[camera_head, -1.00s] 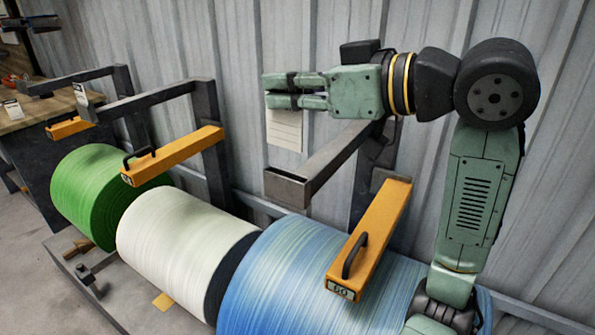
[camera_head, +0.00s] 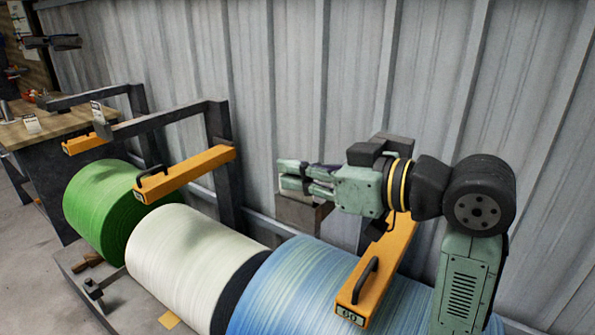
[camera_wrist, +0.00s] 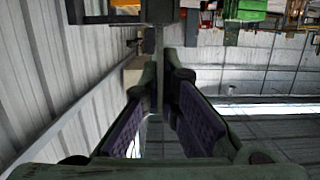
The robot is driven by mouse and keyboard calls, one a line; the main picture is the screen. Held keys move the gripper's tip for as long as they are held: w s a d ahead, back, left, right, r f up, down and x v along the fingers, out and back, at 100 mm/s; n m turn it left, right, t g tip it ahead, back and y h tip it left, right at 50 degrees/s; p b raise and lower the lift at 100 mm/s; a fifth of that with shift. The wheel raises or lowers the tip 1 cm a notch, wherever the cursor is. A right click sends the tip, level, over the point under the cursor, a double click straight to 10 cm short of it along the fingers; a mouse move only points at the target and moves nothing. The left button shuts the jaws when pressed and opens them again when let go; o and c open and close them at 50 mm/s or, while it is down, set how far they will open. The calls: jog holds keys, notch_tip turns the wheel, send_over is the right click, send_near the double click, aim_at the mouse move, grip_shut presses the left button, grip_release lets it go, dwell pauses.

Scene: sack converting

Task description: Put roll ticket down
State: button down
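My gripper (camera_head: 281,174) is low over the bracket arm behind the blue roll (camera_head: 305,285), near that bracket's squared free end (camera_head: 299,212). In the wrist view the two dark finger pads stand apart with a gap between them (camera_wrist: 163,85), and the grey bracket bar (camera_wrist: 160,40) runs just beyond the tips. The white ticket is not clearly visible. A small pale patch (camera_head: 292,184) shows between the fingers in the head view, but I cannot tell whether it is the ticket, nor whether it touches the bracket.
An orange bar (camera_head: 380,265) with a black handle and tag lies across the blue roll. White (camera_head: 190,255) and green (camera_head: 105,205) rolls stand to the left, with another orange bar (camera_head: 190,170). A wooden bench (camera_head: 60,125) is at far left. The corrugated wall (camera_head: 300,80) is close behind.

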jog(key=c, duration=1.8)
grip_release()
jog(key=shift+f, duration=0.15)
jog(key=shift+r, duration=0.2)
jog(key=b+v, duration=0.2)
jog(key=v, duration=1)
